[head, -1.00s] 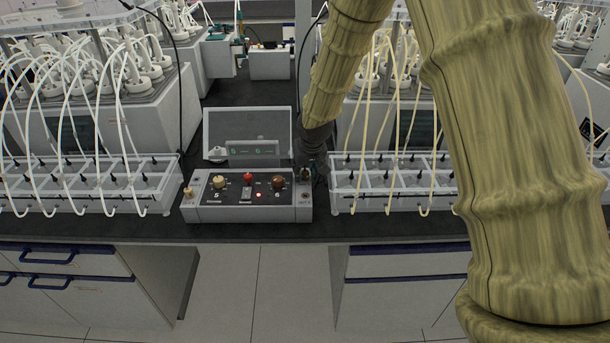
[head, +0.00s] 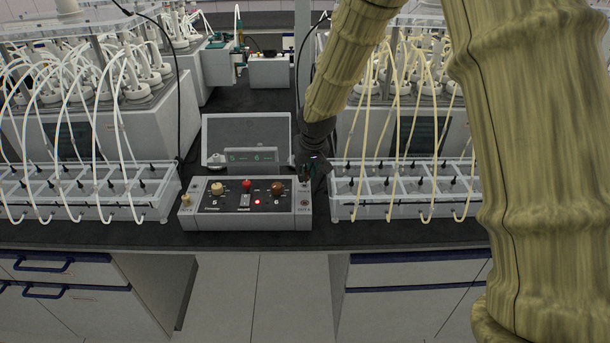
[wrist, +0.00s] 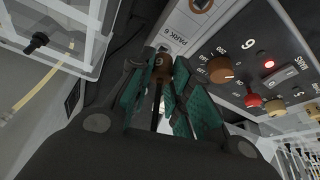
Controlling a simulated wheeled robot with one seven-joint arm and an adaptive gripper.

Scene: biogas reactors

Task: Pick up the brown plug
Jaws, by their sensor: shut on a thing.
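The brown plug (wrist: 161,68), marked 6, sits between the teal-padded fingers of my gripper (wrist: 160,95) in the wrist view, with a dark stem below its brown head. My gripper is shut on it. In the head view my gripper (head: 307,172) is at the right end of the grey control box (head: 235,216), just above its top; the plug itself is too small to make out there.
The box carries a brown knob (head: 277,188), a red knob (head: 246,185), a cream knob (head: 217,188) and a yellowish plug (head: 186,200) at its left. A display panel (head: 247,140) stands behind. Trays with tubes (head: 400,210) flank the box, the right one close to my gripper.

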